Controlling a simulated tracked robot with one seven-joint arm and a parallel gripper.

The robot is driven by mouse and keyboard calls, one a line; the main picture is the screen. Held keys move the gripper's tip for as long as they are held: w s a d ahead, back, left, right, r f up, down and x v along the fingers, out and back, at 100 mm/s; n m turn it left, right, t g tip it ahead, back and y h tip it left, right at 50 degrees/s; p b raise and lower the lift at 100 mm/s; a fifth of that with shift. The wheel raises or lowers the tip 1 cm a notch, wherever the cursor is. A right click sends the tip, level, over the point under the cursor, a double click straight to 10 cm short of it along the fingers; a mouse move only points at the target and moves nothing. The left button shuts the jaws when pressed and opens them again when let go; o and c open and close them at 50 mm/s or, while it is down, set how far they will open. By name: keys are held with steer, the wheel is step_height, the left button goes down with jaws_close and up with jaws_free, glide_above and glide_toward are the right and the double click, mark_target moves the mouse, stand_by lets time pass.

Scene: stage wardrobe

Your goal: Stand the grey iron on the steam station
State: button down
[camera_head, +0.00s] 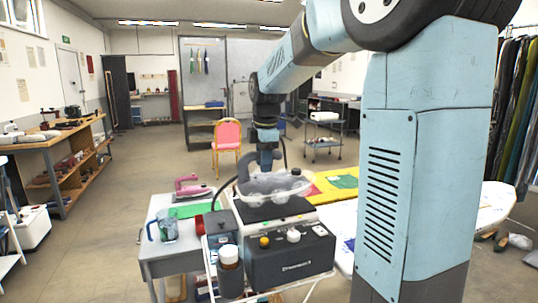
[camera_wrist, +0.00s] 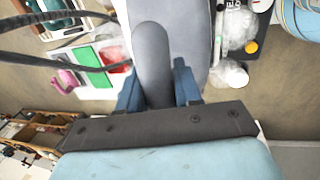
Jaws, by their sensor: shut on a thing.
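My gripper (camera_head: 268,163) points down and is shut on the handle of the grey iron (camera_head: 262,185). In the wrist view the grey handle (camera_wrist: 152,66) sits between the two blue fingers (camera_wrist: 158,88), with the wide pale body of the iron beyond it. I cannot tell whether the iron touches the plate. The iron's underside is hidden.
A pink iron (camera_head: 188,187) rests left of the station near a green mat (camera_head: 190,211). A clear jug (camera_head: 165,227) and a dark bottle with a white cap (camera_head: 230,272) stand close by. A yellow board (camera_head: 324,194) lies behind. A chair (camera_head: 228,137) stands farther back.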

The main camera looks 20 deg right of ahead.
mark_target(260, 177)
steer(key=shift+w+a+f, duration=0.2)
steer(key=shift+f, duration=0.05)
steer(key=shift+w+a+f, duration=0.15)
steer(key=shift+f, duration=1.6)
steer(key=c, duration=0.8)
jaws_free()
steer(key=shift+o, duration=0.2)
